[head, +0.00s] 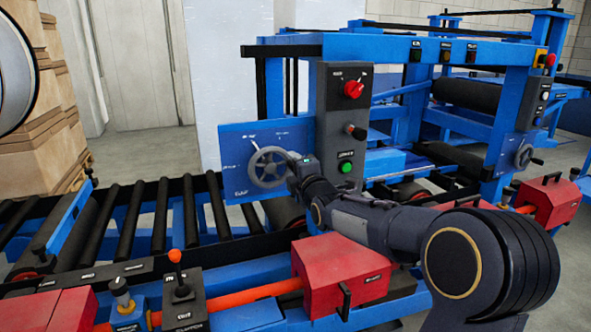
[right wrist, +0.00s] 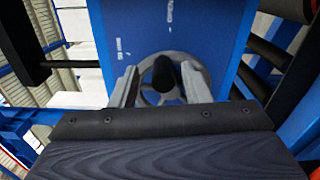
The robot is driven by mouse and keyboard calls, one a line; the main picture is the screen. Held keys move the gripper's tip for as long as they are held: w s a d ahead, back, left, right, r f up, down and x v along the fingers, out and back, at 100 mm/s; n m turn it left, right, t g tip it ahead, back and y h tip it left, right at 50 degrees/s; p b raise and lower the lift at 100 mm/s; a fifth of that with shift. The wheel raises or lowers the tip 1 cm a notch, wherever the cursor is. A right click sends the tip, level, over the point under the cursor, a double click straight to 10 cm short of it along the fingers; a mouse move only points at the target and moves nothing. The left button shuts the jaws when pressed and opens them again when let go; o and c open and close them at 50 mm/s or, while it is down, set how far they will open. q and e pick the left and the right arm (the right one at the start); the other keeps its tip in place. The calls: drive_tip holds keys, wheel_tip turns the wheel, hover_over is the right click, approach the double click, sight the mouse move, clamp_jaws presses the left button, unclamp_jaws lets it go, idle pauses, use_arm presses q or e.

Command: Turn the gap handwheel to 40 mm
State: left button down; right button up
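The grey handwheel (head: 267,167) is mounted on a blue panel (head: 235,148) with small white markings, too small to read. In the right wrist view the handwheel (right wrist: 185,74) shows behind its dark knob (right wrist: 163,72). My right gripper (head: 296,165) is at the right side of the wheel. Whether the knob is fully between the fingertips in depth I cannot tell. My left gripper is not in view.
A dark control box (head: 340,130) with a red knob and a green button stands just right of the wheel. A second handwheel (head: 523,156) is farther right. Black rollers (head: 128,220) lie at left.

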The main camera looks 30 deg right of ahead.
drive_tip(key=v, duration=0.7)
drive_tip(key=shift+s+p, duration=0.4)
drive_tip(key=shift+a+f, duration=0.1)
